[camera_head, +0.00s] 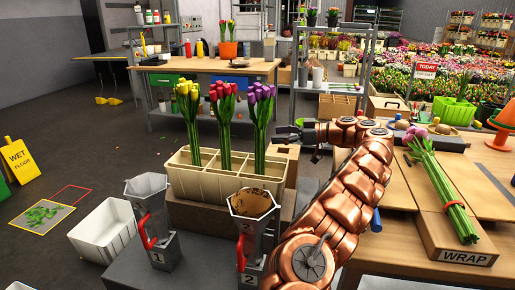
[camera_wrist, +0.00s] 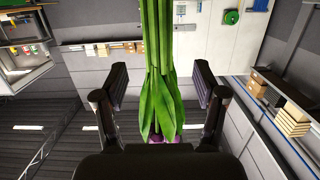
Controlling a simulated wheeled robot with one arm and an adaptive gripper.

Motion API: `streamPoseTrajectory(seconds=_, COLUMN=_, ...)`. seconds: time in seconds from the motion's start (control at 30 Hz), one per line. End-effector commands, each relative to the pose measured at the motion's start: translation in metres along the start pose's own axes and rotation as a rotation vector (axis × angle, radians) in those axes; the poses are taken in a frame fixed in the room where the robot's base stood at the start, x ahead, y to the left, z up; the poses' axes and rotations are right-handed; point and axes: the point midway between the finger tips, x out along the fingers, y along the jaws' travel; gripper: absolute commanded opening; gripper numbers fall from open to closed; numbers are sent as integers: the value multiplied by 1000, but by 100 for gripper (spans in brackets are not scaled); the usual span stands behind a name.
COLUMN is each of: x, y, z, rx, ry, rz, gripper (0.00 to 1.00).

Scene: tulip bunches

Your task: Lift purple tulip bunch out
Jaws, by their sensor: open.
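The purple tulip bunch (camera_head: 262,105) stands upright in the right compartment of a cream divided crate (camera_head: 205,186). A yellow bunch (camera_head: 188,105) and a red bunch (camera_head: 223,105) stand in the compartments to its left. My gripper (camera_head: 284,131) is just to the right of the purple bunch, at the height of its stems. In the wrist view my gripper (camera_wrist: 161,80) is open, with one finger on each side of the green stems (camera_wrist: 154,60). Purple petals show at the bottom there. I cannot tell how deep the stems sit between the fingers.
Two grey metal buckets (camera_head: 149,225) with red handles stand in front of the crate. A white bin (camera_head: 103,232) is on the floor at left. At right, another tulip bunch (camera_head: 440,183) lies on a WRAP block (camera_head: 464,256). A workbench (camera_head: 205,70) stands behind.

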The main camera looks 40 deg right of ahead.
Motion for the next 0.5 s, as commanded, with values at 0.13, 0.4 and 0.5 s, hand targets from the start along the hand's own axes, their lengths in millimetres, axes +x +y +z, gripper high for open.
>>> streamPoseTrajectory(seconds=0.13, x=13, y=0, z=0, rx=1, ry=1, rz=-1, gripper=71)
streamPoseTrajectory(seconds=0.4, x=32, y=1, z=0, rx=2, ry=0, rz=3, gripper=71)
streamPoseTrajectory(seconds=0.5, x=47, y=1, z=-1, rx=1, ry=0, rz=-2, gripper=71)
